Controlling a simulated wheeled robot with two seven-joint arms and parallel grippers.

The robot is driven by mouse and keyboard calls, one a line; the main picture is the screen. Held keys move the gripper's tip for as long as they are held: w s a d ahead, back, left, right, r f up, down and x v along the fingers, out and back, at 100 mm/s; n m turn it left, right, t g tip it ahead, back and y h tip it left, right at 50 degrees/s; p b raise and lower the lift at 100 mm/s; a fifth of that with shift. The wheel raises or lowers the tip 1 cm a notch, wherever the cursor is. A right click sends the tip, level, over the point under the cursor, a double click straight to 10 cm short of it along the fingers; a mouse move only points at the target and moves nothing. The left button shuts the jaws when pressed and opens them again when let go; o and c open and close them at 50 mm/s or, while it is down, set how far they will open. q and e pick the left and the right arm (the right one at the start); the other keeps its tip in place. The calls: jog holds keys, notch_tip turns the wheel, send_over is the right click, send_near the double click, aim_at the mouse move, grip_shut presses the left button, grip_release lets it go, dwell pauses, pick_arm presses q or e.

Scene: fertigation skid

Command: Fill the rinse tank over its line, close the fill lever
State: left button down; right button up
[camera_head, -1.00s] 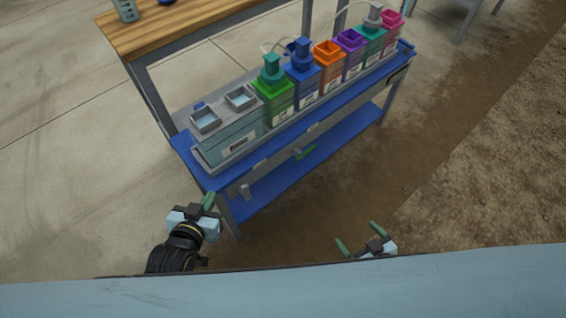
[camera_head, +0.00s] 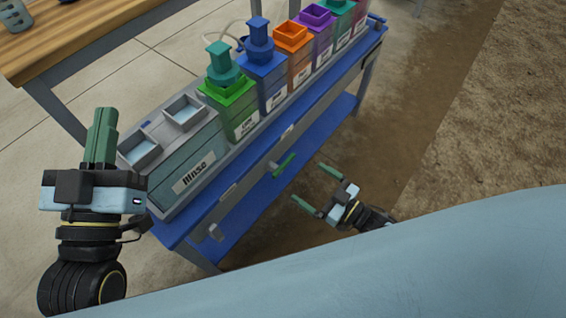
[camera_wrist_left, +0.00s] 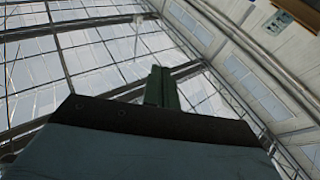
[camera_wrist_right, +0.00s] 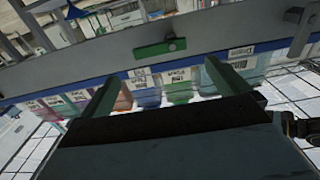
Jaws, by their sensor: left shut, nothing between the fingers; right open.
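The grey-blue rinse tank (camera_head: 176,180), labelled "Rinse", stands at the near left end of the blue bench. Two square openings in its top show pale blue inside; no level line can be made out. A green lever (camera_head: 283,165) sits on the bench's front rail, and it shows in the right wrist view (camera_wrist_right: 160,47). I cannot tell whether it is the fill lever. My left gripper (camera_head: 104,112) is shut and empty, raised left of the tank, with fingers pointing up. My right gripper (camera_head: 317,187) is open and empty in front of the rail, right of the green lever and apart from it.
Green (camera_head: 230,107), blue (camera_head: 264,80), orange (camera_head: 294,52) and purple (camera_head: 320,30) containers line the bench beyond the tank. A wooden table (camera_head: 80,35) stands behind. The ground in front is clear.

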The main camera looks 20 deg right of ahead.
aim_at(286, 166)
jog(key=b+x, duration=0.2)
jog(key=x, duration=0.7)
jog(key=shift+f+b, duration=0.1)
jog(key=shift+b, duration=0.25)
pick_arm(q)
jog(key=shift+s+a+r+t+h, duration=0.2)
jog(key=shift+s+r+t+h, duration=0.2)
jog(key=shift+s+r+t, duration=0.75)
jog(key=shift+s+a+r+t+h, duration=0.15)
jog(key=shift+s+r+t+h, duration=0.45)
jog(key=shift+t, duration=0.95)
pick_arm(e)
jog(key=shift+w+a, duration=0.3)
jog(key=shift+w, duration=0.2)
pick_arm(q)
jog(key=shift+r, duration=0.25)
pick_arm(e)
jog(key=shift+c, duration=0.4)
